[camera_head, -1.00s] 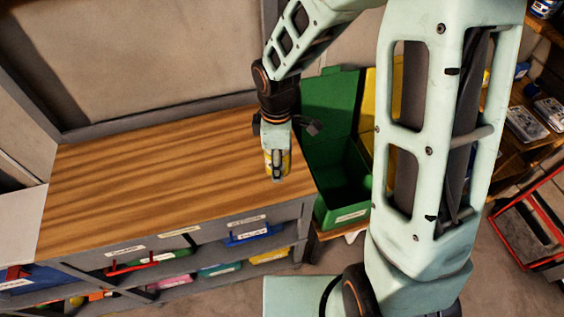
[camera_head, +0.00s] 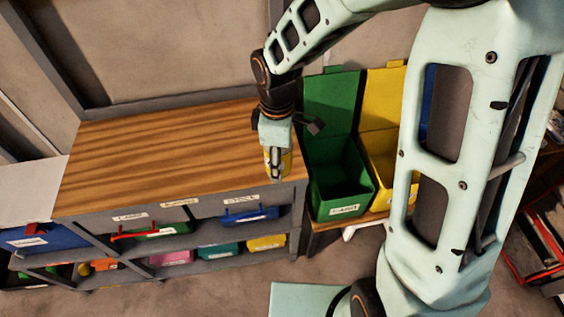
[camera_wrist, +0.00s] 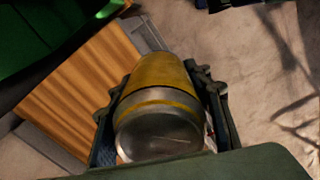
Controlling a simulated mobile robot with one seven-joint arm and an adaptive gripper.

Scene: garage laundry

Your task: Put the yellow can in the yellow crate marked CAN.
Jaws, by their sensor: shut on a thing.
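My gripper (camera_head: 277,172) is shut on the yellow can (camera_wrist: 160,88), which lies between the two fingers in the wrist view with its metal end toward the camera. In the head view only a little yellow of the can shows beside the fingers, at the right front edge of the wooden worktop. The yellow crate (camera_head: 378,116) stands to the right of my gripper, beyond a green crate, with its lid up. My own arm hides its right part, and I cannot read a CAN label on it.
The open green crate (camera_head: 341,187) stands between my gripper and the yellow crate. A blue crate (camera_head: 427,104) is mostly hidden behind my arm. The wooden worktop (camera_head: 170,150) is clear. Shelves with several coloured bins (camera_head: 249,215) are below it.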

